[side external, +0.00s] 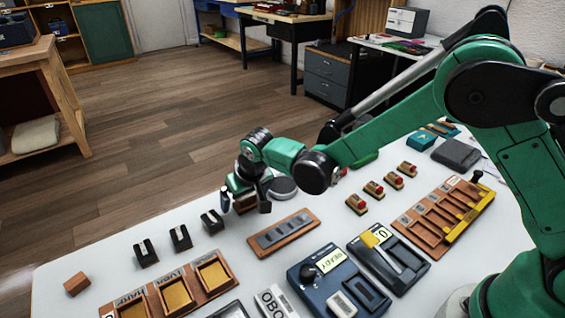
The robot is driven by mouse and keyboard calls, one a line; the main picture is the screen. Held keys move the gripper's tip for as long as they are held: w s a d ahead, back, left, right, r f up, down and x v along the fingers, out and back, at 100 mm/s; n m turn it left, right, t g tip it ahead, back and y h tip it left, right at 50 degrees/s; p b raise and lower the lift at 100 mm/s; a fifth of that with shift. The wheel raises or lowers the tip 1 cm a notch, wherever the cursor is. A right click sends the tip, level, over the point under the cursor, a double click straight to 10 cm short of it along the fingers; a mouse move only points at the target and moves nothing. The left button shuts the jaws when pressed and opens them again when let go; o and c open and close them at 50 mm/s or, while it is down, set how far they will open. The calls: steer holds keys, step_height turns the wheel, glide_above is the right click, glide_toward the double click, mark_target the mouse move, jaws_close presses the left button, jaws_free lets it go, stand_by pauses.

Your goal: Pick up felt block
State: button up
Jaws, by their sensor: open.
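My gripper (245,205) is open and low over the white table, with one dark finger on each side of a small brown block (244,203). That block is partly hidden by the gripper, and I cannot tell whether the fingers touch it. Several small wooden blocks with red tops (374,190) stand in a row to the right, apart from the gripper. A plain brown block (76,284) sits alone at the table's left. I cannot tell for certain which of these is the felt block.
Black blocks with pale strips (180,238) stand left of the gripper. A wooden strip with grey slots (283,232) lies close by on the right. A labelled tray (212,273), blue device (336,283) and slotted rack (433,222) fill the front and right. A grey disc (283,187) is behind.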

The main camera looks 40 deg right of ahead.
steer(key=shift+c, duration=0.2)
steer(key=c, duration=1.4)
steer(key=shift+r, duration=0.1)
step_height(320, 180, up, 20)
steer(key=shift+f, duration=0.1)
steer(key=o, duration=0.8)
steer(key=c, duration=0.5)
